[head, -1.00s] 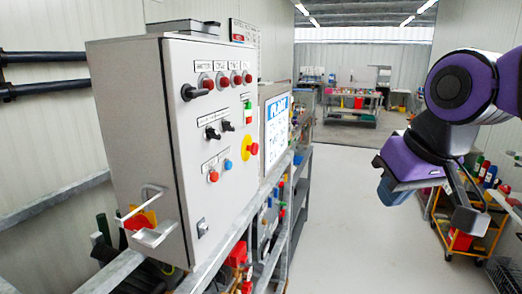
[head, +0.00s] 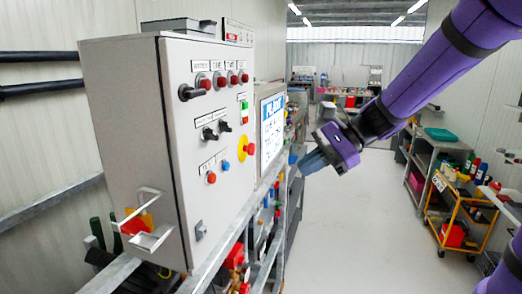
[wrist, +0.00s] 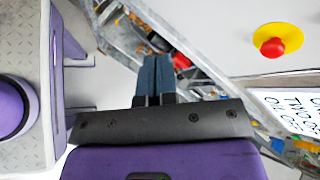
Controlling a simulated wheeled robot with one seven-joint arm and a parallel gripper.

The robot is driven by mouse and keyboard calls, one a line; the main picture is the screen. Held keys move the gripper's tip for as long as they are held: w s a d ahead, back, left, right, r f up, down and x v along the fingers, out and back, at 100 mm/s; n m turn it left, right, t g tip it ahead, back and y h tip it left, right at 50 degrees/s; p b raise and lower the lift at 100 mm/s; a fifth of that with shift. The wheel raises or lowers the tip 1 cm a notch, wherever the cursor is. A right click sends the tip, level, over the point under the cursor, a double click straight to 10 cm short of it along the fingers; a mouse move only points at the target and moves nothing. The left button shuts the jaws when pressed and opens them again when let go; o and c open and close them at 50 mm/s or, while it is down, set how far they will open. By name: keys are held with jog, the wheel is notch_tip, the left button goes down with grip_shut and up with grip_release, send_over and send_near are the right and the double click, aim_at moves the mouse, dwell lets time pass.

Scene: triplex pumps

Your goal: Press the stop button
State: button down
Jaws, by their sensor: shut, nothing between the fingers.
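The grey control box (head: 140,120) stands at the left in the head view. A red mushroom button (head: 250,149) on a yellow plate (head: 242,147) sits at its front's right edge. The same red button (wrist: 272,47) and yellow plate (wrist: 292,38) show at upper right in the wrist view. Which button is labelled stop cannot be read. My gripper (head: 311,162) is shut and empty, right of the panel and apart from it. Its blue fingers (wrist: 153,75) lie together in the wrist view, left of the red button.
The panel also carries a green-and-red button pair (head: 244,112), an orange-red button (head: 211,178), a blue button (head: 225,165) and black switches (head: 209,134). A screen (head: 271,125) stands beyond it. A yellow cart (head: 460,215) is at right. The middle floor is clear.

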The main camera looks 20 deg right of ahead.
aim_at(254, 149)
jog(key=w+d+f+m+t+y, duration=0.2)
jog(key=w+d+m+t+y, duration=0.1)
jog(key=w+d+m+t, duration=0.4)
jog(key=w+d+m, duration=0.1)
jog(key=w+m, duration=0.2)
jog(key=w, duration=0.3)
jog(key=shift+w+d+f+m, duration=0.15)
jog(key=shift+w+f+m, duration=0.15)
jog(key=shift+w, duration=0.1)
jog(key=x, duration=1.4)
